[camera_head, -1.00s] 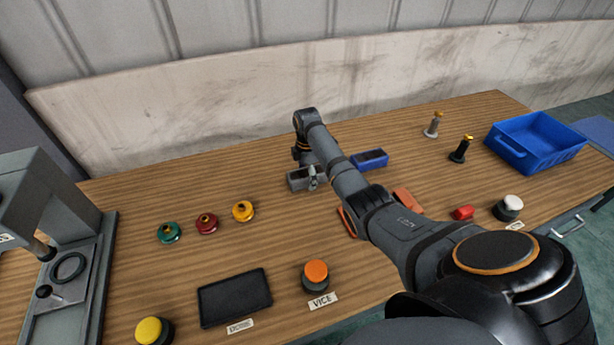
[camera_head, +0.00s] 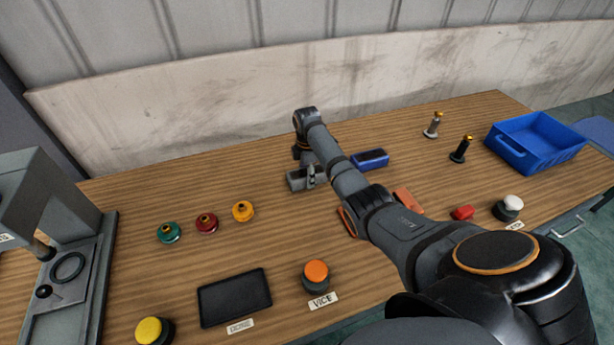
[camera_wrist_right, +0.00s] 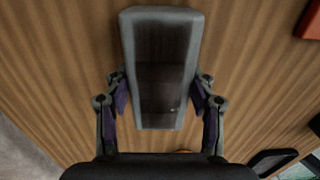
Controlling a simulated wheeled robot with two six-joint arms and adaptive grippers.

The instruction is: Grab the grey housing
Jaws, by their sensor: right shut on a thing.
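The grey housing (camera_head: 298,181) is a box-like part with a dark hollow, near the back middle of the table in the head view. In the right wrist view the grey housing (camera_wrist_right: 162,20) sits between the two fingers, with wood grain behind it. My right gripper (camera_wrist_right: 160,95) is shut on its sides. In the head view my right gripper (camera_head: 312,172) is at the housing, partly hidden by my arm. I cannot tell whether the housing touches the table. My left gripper is not in view.
A blue housing (camera_head: 370,159) lies just right of the arm. An orange part (camera_head: 407,201) and another orange piece lie near the forearm. Green, red and yellow round parts (camera_head: 243,211) stand left. A blue bin (camera_head: 530,150) is at right. A black tray (camera_head: 235,297) and push buttons line the front.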

